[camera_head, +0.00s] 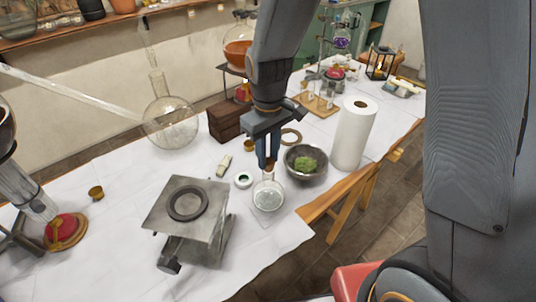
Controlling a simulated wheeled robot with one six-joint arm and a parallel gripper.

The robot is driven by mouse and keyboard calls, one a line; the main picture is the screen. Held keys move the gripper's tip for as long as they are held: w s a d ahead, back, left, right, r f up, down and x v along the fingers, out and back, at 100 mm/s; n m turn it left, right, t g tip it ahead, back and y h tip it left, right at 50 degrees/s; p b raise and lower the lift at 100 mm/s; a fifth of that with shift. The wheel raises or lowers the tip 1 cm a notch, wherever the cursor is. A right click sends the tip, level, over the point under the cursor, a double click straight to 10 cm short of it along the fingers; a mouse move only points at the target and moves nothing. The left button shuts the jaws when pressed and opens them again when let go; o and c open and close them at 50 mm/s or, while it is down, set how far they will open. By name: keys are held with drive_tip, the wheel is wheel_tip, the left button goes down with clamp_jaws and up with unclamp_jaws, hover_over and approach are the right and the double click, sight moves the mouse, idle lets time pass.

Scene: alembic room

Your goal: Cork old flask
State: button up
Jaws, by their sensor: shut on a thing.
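My gripper (267,163) points down over the right half of the table, shut on a small brown piece that looks like a cork (269,167). Directly below it stands a small clear glass flask (268,197) with a round body and pale contents. The brown piece is at or just above the flask's mouth; I cannot tell whether it touches the glass or sits inside the neck. The fingers hide part of the brown piece. A larger clear round flask (170,125) with a long neck stands at the back left.
A metal lab jack (187,225) stands left of the small flask. A bowl with green stuff (306,161) and a paper towel roll (354,135) are close on the right. A wooden box (224,121) is behind.

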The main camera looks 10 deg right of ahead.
sight(268, 160)
drive_tip(key=shift+f, duration=1)
idle(3.3)
drive_tip(key=o, duration=1.4)
drive_tip(key=shift+r+p, duration=3.15)
drive_tip(key=shift+r, duration=0.4)
